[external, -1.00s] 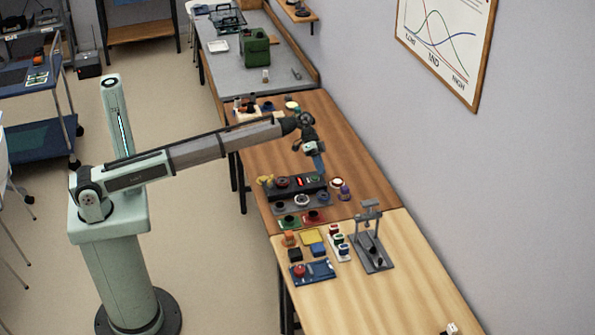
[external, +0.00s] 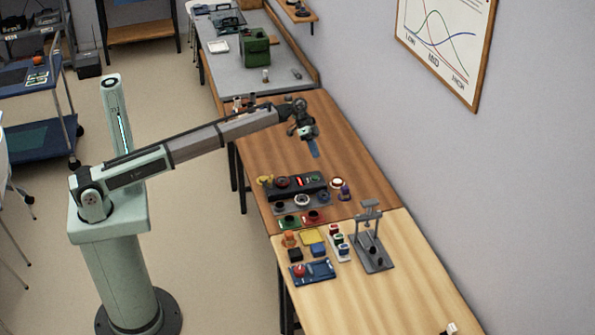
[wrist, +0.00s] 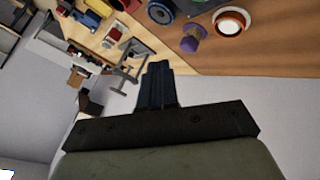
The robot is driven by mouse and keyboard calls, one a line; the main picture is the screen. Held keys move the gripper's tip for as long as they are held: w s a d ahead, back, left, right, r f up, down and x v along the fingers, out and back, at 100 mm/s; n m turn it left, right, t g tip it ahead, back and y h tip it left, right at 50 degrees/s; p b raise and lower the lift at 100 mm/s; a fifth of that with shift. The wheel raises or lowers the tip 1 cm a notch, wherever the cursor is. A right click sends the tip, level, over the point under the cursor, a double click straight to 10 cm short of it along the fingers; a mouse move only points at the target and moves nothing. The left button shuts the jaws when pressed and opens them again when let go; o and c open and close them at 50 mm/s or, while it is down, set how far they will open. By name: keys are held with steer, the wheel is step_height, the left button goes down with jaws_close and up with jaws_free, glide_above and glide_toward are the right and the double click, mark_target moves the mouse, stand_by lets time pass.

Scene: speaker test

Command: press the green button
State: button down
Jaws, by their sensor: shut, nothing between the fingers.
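My gripper (external: 314,149) is shut and empty, held in the air beyond the button panel and apart from everything. In the wrist view its dark fingers (wrist: 158,85) are together. A dark panel (external: 292,187) on the brown bench carries a red round part, a lit red mark and a small green spot (external: 316,180) near its right end. Nearer the camera, a white strip (external: 345,256) holds a red, a green (external: 338,239) and a blue button in a row. I cannot tell from the frames which green part is the task's button.
A grey press-like stand (external: 372,250) rises right of the strip. A purple knob (external: 345,193) and a white ringed part (external: 337,183) sit right of the panel. The bench beyond the panel is mostly clear; a wall bounds the right.

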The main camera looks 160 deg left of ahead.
mark_target(314, 175)
steer(key=shift+f, duration=4.35)
steer(key=shift+f, duration=0.2)
steer(key=shift+f, duration=0.2)
steer(key=shift+f, duration=0.5)
steer(key=shift+r, duration=0.95)
steer(key=shift+r, duration=2.5)
